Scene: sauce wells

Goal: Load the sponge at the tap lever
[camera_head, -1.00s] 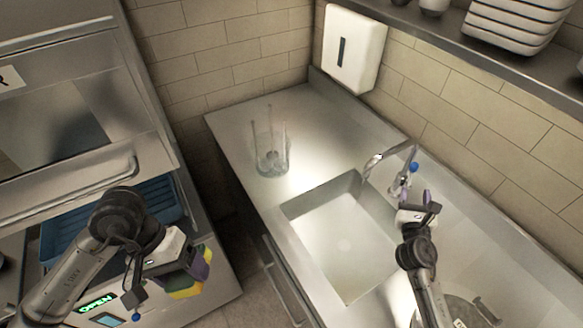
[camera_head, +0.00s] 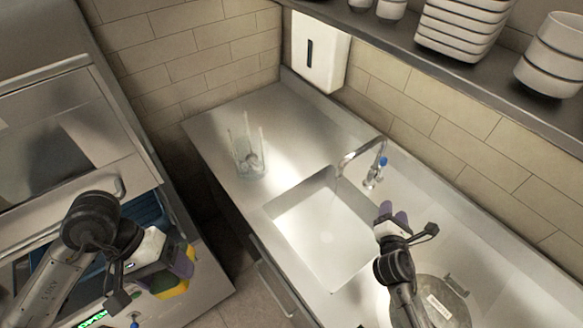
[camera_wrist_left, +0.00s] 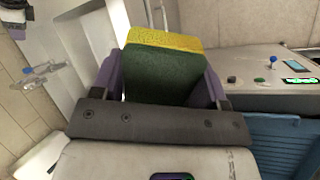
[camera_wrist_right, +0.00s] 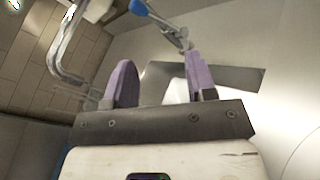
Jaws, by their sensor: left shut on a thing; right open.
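My left gripper (camera_head: 178,268) is shut on the yellow and green sponge (camera_head: 174,287), held in the air at the left, in front of the steel machine. In the left wrist view the sponge (camera_wrist_left: 165,68) sits between the purple fingers, green scouring side toward the camera. My right gripper (camera_head: 391,216) is open and empty, over the counter right of the sink. The tap (camera_head: 366,160) stands behind the sink, with a blue-tipped lever (camera_head: 382,161). In the right wrist view the blue lever knob (camera_wrist_right: 138,7) is beyond the fingers, apart from them.
The sink basin (camera_head: 325,235) looks empty. A clear container (camera_head: 248,160) stands left of it on the counter. A round steel lid (camera_head: 432,305) lies at the lower right. A wall dispenser (camera_head: 319,52) and a shelf with white dishes (camera_head: 464,28) are above. A blue rack (camera_head: 150,212) is at left.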

